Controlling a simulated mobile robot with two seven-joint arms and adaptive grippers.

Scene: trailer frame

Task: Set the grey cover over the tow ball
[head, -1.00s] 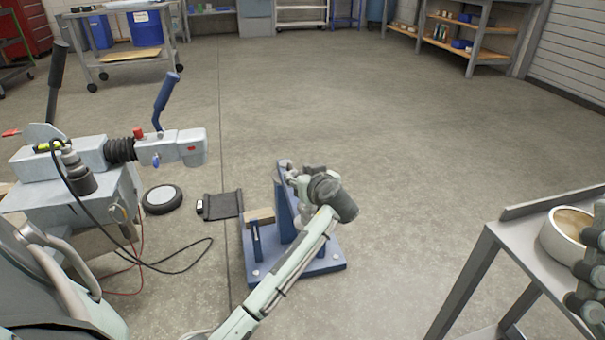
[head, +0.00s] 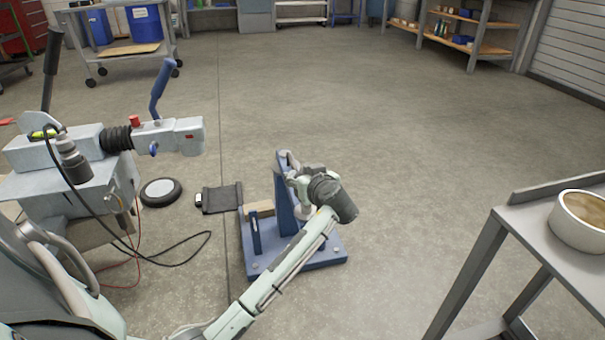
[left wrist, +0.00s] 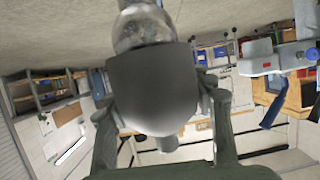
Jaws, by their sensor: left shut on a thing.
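My left gripper (head: 297,178) is at the blue stand (head: 330,257) on the floor. In the left wrist view its two fingers are shut on the sides of the dark grey cover (left wrist: 150,85), which has a small knob at one end. The shiny tow ball (left wrist: 140,27) shows just past the cover's other edge. That edge hides part of the ball. I cannot tell whether the cover touches or surrounds it. In the head view my arm and wrist largely hide the cover and ball. My right gripper is out of view.
The trailer's grey coupling (head: 180,137) with a blue handle (head: 161,88) stands at the left, cables hanging below. A metal table (head: 535,230) with a bowl (head: 580,220) stands right. The middle floor is clear.

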